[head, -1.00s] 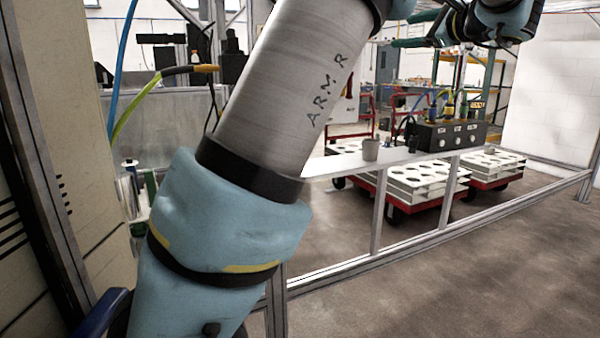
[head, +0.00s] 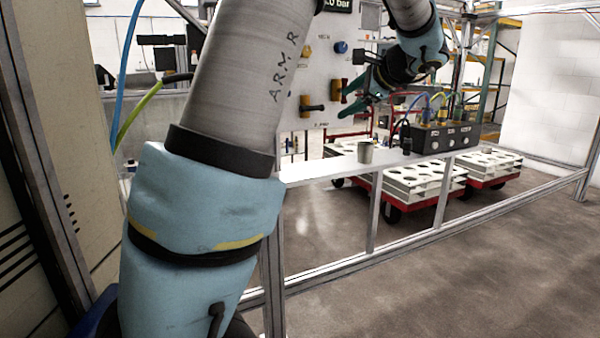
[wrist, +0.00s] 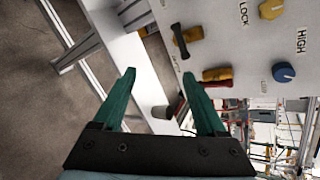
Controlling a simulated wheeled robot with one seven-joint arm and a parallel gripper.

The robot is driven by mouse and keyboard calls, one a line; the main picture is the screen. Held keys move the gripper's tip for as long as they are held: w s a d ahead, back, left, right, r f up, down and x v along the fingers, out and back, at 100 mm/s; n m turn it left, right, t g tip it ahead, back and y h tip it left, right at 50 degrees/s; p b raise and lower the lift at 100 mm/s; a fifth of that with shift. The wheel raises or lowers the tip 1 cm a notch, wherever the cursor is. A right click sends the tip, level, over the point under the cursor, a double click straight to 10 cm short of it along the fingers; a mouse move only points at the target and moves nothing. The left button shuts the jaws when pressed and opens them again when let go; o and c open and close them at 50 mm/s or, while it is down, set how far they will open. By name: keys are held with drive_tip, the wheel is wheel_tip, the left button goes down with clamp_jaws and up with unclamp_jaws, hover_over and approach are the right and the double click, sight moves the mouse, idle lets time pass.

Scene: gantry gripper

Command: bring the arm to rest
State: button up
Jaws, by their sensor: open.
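My gripper (head: 362,93) is at the upper middle of the head view, in front of the white control panel (head: 322,75) and above the shelf rail. Its green fingers point left and down. In the wrist view my gripper (wrist: 163,95) shows two green fingers spread apart, with nothing held between them. A small grey cup (head: 365,152) stands on the shelf rail (head: 320,170) below the gripper. In the wrist view the cup (wrist: 162,112) shows beyond the fingers, near the right one, and apart from them as far as I can tell.
The panel carries a blue knob (head: 341,47) and yellow-and-black handles (head: 312,104). A black connector box (head: 440,137) with cables stands on the rail at right. White trays on red carts (head: 410,190) are behind the rail. The floor at right (head: 480,260) is clear.

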drive_tip(key=s+a+f+n+g+h+p, duration=0.1)
drive_tip(key=s+a+f+n+g+p, duration=0.2)
drive_tip(key=a+f, duration=0.5)
drive_tip(key=s+a+f+n+g+h+p, duration=0.1)
drive_tip(key=s+a+f+n+g+h, duration=0.1)
drive_tip(key=s, duration=0.4)
drive_tip(key=s+a+f+n+g+h+p, duration=0.1)
drive_tip(key=s+a+f+n+h+p, duration=0.1)
drive_tip(key=s+a+f+n, duration=0.2)
drive_tip(key=s+a+f+n+g+h+p, duration=0.1)
drive_tip(key=s+a+f+n+g, duration=0.1)
drive_tip(key=s+n, duration=0.5)
drive_tip(key=s+a+f, duration=0.1)
drive_tip(key=s+a, duration=0.1)
drive_tip(key=s, duration=0.1)
drive_tip(key=shift+s+a+g+h+p, duration=0.2)
drive_tip(key=shift+a+g+h+p, duration=0.1)
drive_tip(key=shift+h+p, duration=0.1)
drive_tip(key=shift+d, duration=0.1)
